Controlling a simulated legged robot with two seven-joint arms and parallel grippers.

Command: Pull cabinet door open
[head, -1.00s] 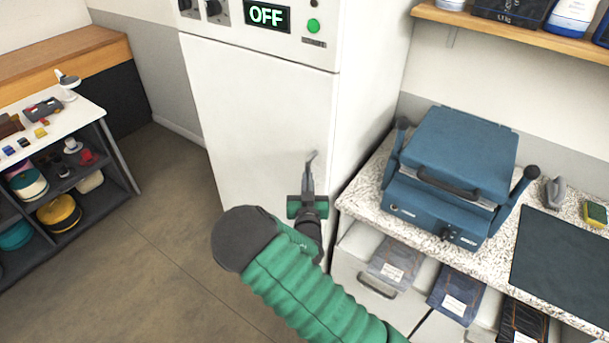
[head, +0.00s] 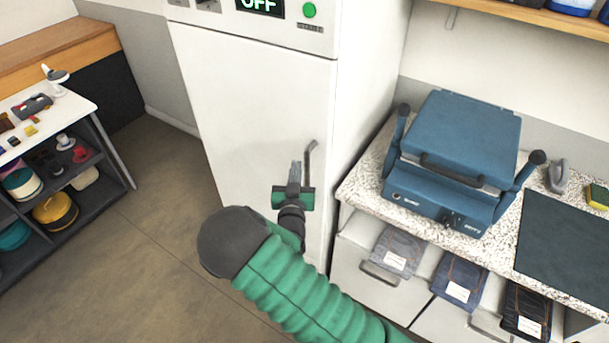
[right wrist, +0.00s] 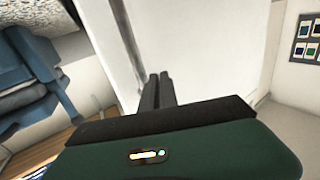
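The white cabinet door (head: 245,115) looks closed, flush with the tall white cabinet's front. Its grey bar handle (head: 311,155) stands near the door's right edge. My right gripper (head: 295,168) is in front of the door, just left of the handle, and appears apart from it. Its two dark fingers lie close together in the right wrist view (right wrist: 157,90), with nothing visible between them. My left gripper is not in view.
A speckled counter (head: 365,185) with a blue press (head: 450,160) stands close on the right, above drawers (head: 350,265) with pulls and hanging packets. A shelf unit (head: 110,150) stands at the left. The floor (head: 150,240) before the cabinet is clear.

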